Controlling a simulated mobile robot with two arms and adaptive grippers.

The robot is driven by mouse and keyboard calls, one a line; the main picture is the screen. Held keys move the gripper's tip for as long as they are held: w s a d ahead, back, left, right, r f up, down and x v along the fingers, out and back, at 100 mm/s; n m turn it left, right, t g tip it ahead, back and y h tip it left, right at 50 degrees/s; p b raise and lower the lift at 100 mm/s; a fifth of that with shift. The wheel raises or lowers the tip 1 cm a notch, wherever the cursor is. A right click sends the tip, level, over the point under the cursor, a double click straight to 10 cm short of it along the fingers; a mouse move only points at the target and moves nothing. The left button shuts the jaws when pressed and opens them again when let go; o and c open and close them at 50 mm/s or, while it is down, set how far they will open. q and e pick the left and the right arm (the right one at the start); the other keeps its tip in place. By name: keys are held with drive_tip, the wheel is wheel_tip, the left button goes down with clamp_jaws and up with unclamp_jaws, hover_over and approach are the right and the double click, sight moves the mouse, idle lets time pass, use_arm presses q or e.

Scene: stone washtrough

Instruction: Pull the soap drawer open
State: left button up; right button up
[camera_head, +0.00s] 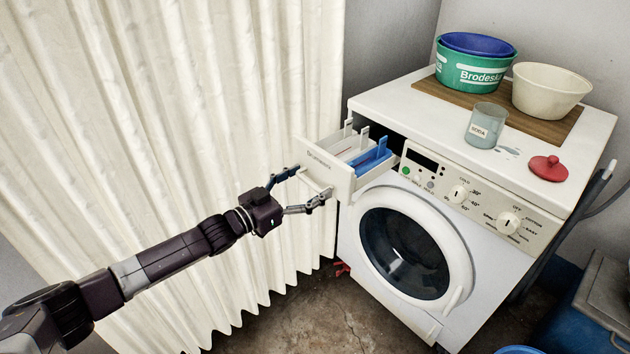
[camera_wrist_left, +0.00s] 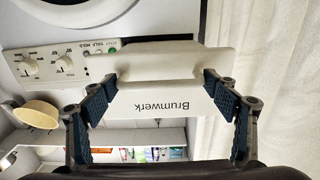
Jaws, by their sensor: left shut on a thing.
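The white soap drawer (camera_head: 343,172) stands well out of the top left of the washing machine (camera_head: 505,270); its white compartments and a blue insert show from above. Its front, lettered "Brumwerk", also shows upside down in the left wrist view (camera_wrist_left: 155,108). My left gripper (camera_head: 313,182) is at the drawer front, its two fingers shut on the white handle (camera_wrist_left: 160,73), one at each end. The fingers also show in the left wrist view (camera_wrist_left: 160,84). My right gripper is not in view.
A cream curtain (camera_head: 180,120) hangs left of the machine, close behind my left arm. On the machine top are a wooden board (camera_head: 555,130), green tub (camera_head: 460,72), cream bowl (camera_head: 548,92), soda jar (camera_head: 485,128) and red lid (camera_head: 548,168). A blue bin (camera_head: 580,325) stands lower right.

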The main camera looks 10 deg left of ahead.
use_arm(q)
drive_tip(key=o, duration=1.4)
drive_tip(key=shift+d, duration=0.15)
drive_tip(key=shift+w, duration=0.2)
drive_tip(key=shift+s+a, duration=0.2)
drive_tip(key=shift+s, duration=0.1)
drive_tip(key=v, duration=1.1)
drive_tip(key=shift+s, duration=0.1)
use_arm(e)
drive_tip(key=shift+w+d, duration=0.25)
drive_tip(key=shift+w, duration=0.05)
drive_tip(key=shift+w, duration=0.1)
